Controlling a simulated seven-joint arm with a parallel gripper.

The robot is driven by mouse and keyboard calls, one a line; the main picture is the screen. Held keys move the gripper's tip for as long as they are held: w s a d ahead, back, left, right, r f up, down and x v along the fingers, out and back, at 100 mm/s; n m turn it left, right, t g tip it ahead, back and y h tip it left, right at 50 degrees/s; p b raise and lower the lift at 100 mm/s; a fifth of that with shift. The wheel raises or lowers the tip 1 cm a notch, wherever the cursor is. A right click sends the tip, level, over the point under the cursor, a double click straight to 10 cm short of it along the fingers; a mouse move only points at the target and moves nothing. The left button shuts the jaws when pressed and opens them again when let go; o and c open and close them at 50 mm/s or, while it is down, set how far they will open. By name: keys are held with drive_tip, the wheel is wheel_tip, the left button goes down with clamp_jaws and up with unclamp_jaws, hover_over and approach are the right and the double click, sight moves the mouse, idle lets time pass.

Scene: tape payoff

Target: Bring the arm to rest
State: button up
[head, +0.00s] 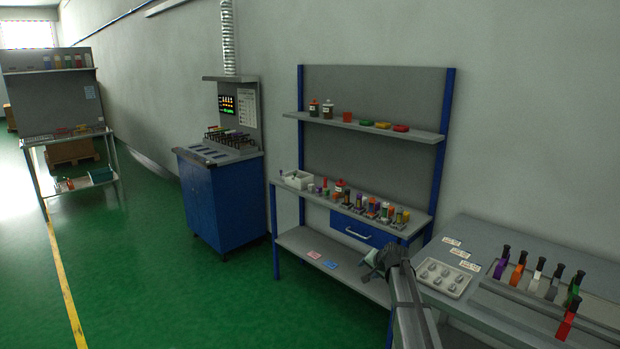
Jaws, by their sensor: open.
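My arm rises from the bottom edge of the head view, right of centre. My gripper (370,262) shows small at its far end, pointing left, in front of the workbench's lower part. Its jaws are open and I see nothing held in them. The fingertips are small and partly unclear. The gripper appears apart from the bench, though its distance from it is hard to tell.
A workbench (300,237) holds several small coloured items and a white bin (298,180). A right table (470,235) bears a tray (440,278) and several coloured-handled tools. A blue cabinet (225,205) stands left. The green floor (150,280) is clear.

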drive_tip(key=s+a+f+n+g, duration=0.1)
drive_tip(key=s+a+f+g, duration=0.2)
drive_tip(key=s+f, duration=1.2)
drive_tip(key=s+a+f+n+g, duration=0.2)
drive_tip(key=s+a+f+g, duration=0.15)
drive_tip(key=s+f, duration=1.15)
drive_tip(key=s+f+n+g+h, duration=0.1)
drive_tip(key=s+f+g, duration=0.1)
drive_tip(key=s, duration=1.1)
drive_tip(key=s+d+f+n+g, duration=0.1)
drive_tip(key=s+f+g, duration=0.2)
drive_tip(key=s, duration=1)
drive_tip(key=s+d+f+n+g+h, duration=0.1)
drive_tip(key=s+f+g, duration=0.2)
drive_tip(key=s, duration=1)
wheel_tip(320, 180, down, 3)
drive_tip(key=shift+s+d+r+n+h, duration=0.2)
drive_tip(key=shift+n+h, duration=0.1)
drive_tip(key=shift+n, duration=0.1)
